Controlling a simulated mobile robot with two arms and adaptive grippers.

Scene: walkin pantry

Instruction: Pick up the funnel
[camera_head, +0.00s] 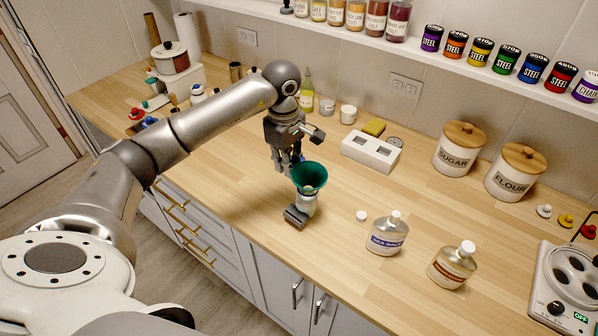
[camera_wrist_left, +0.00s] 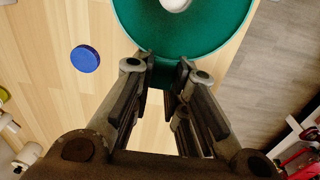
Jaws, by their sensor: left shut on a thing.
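The funnel (camera_head: 309,176) is teal green with a wide round mouth facing up. It is near the counter's front edge in the head view. My left gripper (camera_head: 298,160) reaches down at its far side, shut on the funnel's edge. In the left wrist view, the fingertips (camera_wrist_left: 165,68) close on the near side of the funnel (camera_wrist_left: 150,22), whose far part is cut off by the frame. A small pale round thing shows inside the mouth. The spout is hidden, so I cannot tell whether the funnel rests on what is below it. My right gripper is not in view.
A whitish object with a dark block (camera_head: 296,217) stands just below the funnel. A sea salt bottle (camera_head: 386,235) and another bottle (camera_head: 452,265) stand right of it. A white block (camera_head: 371,153) is behind. A blue disc (camera_wrist_left: 85,58) lies on the counter.

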